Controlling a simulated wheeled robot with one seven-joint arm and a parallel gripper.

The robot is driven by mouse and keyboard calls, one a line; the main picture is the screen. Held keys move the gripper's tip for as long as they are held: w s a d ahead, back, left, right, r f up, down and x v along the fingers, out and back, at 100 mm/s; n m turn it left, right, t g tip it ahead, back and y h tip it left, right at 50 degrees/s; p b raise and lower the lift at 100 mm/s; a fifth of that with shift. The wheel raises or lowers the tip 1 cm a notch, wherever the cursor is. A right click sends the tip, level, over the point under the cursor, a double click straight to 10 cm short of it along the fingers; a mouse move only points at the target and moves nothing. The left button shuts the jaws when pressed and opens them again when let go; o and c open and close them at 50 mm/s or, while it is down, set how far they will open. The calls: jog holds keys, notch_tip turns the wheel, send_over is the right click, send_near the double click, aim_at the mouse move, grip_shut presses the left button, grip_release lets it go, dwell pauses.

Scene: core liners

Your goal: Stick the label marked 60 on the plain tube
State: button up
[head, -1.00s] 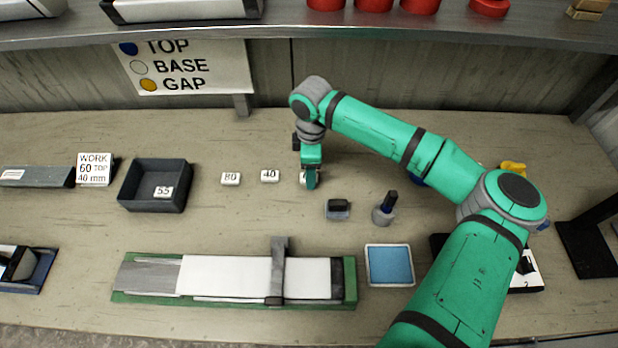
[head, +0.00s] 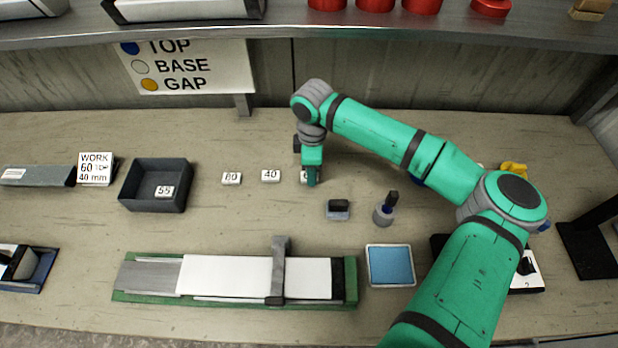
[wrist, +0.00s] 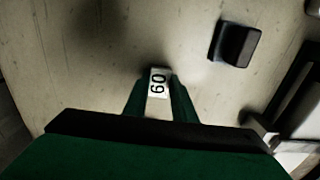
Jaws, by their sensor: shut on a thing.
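My gripper (head: 311,178) is low over the bench, right of the label marked 40. It is shut on the label marked 60 (wrist: 158,83), which shows between its two fingers in the wrist view. In the head view only a small white edge of that label (head: 303,176) shows beside the fingers. The plain tube (head: 225,275) is white and lies in the green-edged tray (head: 350,285) at the front of the bench, under a grey cross-piece (head: 278,270). My gripper is behind the tube and apart from it.
Labels marked 80 (head: 232,178) and 40 (head: 270,175) lie left of my gripper. A dark bin (head: 140,195) holds a label marked 55 (head: 164,191).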

jog(key=shift+r, duration=2.8)
